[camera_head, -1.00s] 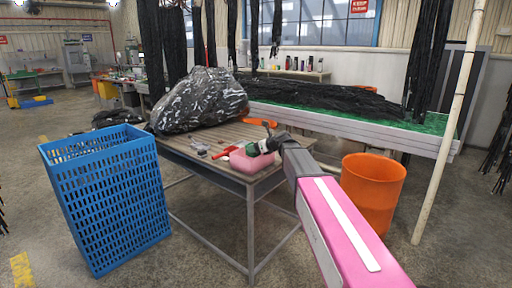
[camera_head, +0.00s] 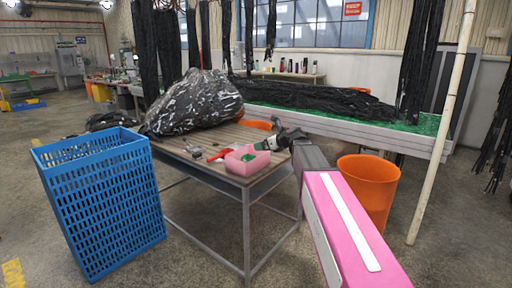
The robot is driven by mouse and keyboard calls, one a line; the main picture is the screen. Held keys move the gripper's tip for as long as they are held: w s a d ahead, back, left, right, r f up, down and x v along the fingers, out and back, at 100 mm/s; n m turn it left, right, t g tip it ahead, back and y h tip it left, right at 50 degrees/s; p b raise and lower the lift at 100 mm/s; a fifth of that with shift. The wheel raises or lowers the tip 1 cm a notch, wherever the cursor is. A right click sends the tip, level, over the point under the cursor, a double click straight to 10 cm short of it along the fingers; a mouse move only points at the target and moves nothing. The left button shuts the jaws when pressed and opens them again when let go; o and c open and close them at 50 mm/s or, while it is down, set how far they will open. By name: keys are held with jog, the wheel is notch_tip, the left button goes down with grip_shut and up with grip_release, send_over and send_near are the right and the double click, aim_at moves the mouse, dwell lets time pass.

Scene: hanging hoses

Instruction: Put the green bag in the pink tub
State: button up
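The pink tub (camera_head: 256,168) stands near the front right corner of the slatted wooden table. A small green patch, which looks like the green bag (camera_head: 248,157), shows inside the tub, low behind its front wall. My gripper (camera_head: 262,146) is just above and to the right of the tub, at the end of my pink arm coming from the lower right. It appears apart from the green patch. The fingers are too small to tell whether they are open or shut.
A red-handled tool (camera_head: 219,155) and small grey items lie left of the tub. A large black wrapped bundle (camera_head: 196,103) fills the table's back. A blue crate (camera_head: 103,200) stands to the left, an orange bin (camera_head: 369,190) to the right. A slanted pole (camera_head: 440,130) is farther right.

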jog(key=s+d+f+n+g+h, duration=0.2)
jog(key=s+d+f+n, duration=0.3)
jog(key=s+f+n, duration=0.3)
jog(key=s+d+f+n+g+h, duration=0.3)
jog(key=s+d+f+n+h, duration=0.2)
jog(key=s+f+n, duration=0.4)
jog(key=s+d+f+n+g+h, duration=0.3)
jog(key=s+d+f+n, duration=0.2)
jog(key=s+f+n, duration=0.3)
jog(key=s+f, duration=0.4)
jog(key=f, duration=0.2)
jog(key=shift+s+d+f+h, duration=0.2)
jog(key=shift+s+f+h, duration=0.15)
jog(key=shift+f+h, duration=0.05)
